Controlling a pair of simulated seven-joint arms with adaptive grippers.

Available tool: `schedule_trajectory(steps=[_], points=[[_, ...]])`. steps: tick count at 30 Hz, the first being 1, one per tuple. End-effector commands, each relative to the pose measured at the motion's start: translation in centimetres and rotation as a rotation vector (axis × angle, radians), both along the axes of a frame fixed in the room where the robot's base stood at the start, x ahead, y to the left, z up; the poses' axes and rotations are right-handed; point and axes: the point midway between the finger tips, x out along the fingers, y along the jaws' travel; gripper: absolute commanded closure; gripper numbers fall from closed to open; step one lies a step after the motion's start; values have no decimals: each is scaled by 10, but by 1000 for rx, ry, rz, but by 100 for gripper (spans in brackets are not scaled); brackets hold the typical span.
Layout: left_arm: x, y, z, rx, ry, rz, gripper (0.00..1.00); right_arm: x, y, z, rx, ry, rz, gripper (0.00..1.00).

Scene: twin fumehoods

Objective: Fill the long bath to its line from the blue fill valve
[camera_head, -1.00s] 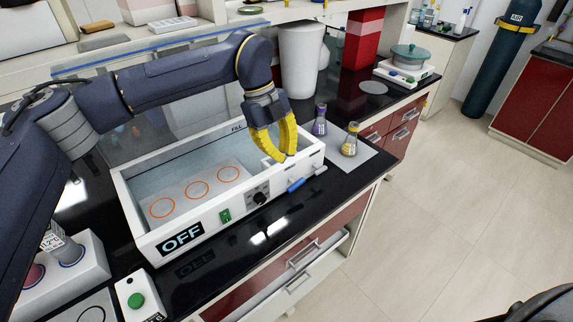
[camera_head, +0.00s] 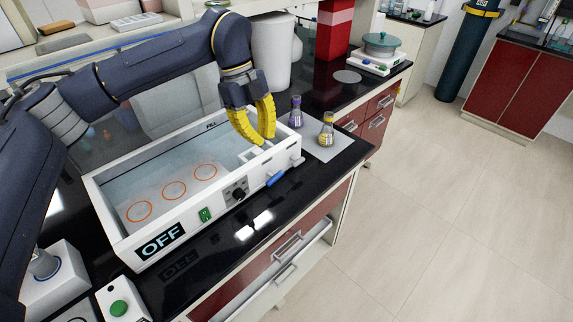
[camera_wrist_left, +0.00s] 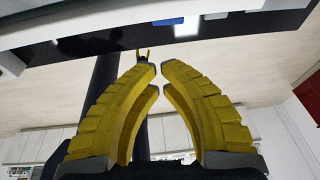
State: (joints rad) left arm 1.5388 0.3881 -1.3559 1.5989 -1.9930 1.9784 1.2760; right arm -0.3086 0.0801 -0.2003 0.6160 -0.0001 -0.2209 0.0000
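The long white bath (camera_head: 111,212) stands on the black bench, its front display reading OFF. Bluish, streaky water (camera_head: 150,188) appears to cover its floor, with orange rings showing through. A FILL mark (camera_head: 211,126) is on the back wall near the right; I cannot tell how the water stands to it. The blue fill valve handle (camera_head: 276,179) is on the front wall's right end. My left gripper (camera_head: 265,141) is above the bath's right end, apart from the handle, fingertips almost together and empty.
A purple flask (camera_head: 296,112) and a yellow flask (camera_head: 327,130) stand on a grey mat right of the bath. A white container (camera_head: 272,55) is behind. A green-button box (camera_head: 119,305) is at front left. An open drawer (camera_head: 290,265) juts below the bench.

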Motion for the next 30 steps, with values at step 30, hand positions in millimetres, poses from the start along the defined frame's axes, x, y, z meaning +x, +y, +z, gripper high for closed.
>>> schedule_trajectory(steps=[30], points=[[-15, -26, -129, 5, 6, 9, 100, 8, 1, 0, 1, -10, -1, 34]])
